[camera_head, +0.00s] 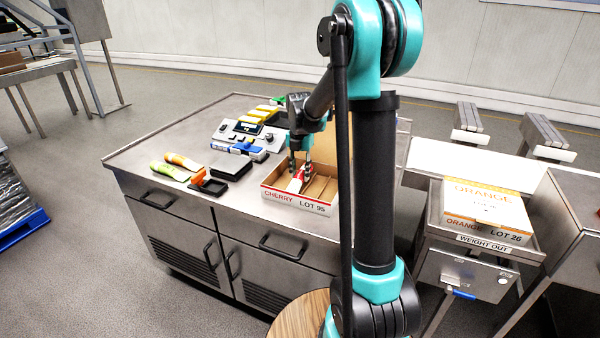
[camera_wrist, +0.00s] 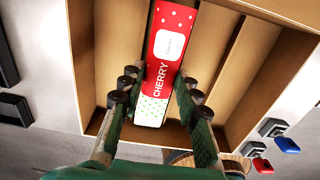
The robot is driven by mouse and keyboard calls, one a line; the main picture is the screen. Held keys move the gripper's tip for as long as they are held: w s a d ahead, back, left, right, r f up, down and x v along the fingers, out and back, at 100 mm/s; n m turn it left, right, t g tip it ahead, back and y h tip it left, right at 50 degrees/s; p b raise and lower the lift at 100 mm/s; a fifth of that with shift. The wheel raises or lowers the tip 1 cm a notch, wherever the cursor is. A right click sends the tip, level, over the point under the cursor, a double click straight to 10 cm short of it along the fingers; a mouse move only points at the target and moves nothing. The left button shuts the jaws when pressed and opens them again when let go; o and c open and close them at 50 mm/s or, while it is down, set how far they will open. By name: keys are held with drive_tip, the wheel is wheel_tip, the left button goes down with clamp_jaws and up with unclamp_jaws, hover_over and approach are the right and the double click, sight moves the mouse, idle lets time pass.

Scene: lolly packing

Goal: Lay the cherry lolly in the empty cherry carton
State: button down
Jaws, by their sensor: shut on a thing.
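The cherry lolly (camera_wrist: 170,42) is a red wrapper with white dots, a white label, the word CHERRY and a pale green-dotted end. My gripper (camera_wrist: 150,92) is shut on that pale end in the wrist view. In the head view my gripper (camera_head: 300,168) reaches down into the cherry carton, with the lolly (camera_head: 296,183) between its fingers. The open cherry carton (camera_head: 285,199) is brown card marked CHERRY LOT 95, with dividers inside. The lolly lies lengthwise along one lane of the carton (camera_wrist: 84,60). Whether it touches the carton floor I cannot tell.
The carton stands on a steel cabinet top (camera_head: 150,150). An orange carton (camera_head: 487,205) sits on a scale at right.

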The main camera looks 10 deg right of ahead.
sight(300, 173)
drive_tip(key=shift+f, duration=0.25)
drive_tip(key=shift+f, duration=0.35)
drive_tip(key=c, duration=1.1)
unclamp_jaws()
drive_tip(key=shift+r, duration=0.1)
wheel_tip(300, 173, up, 13)
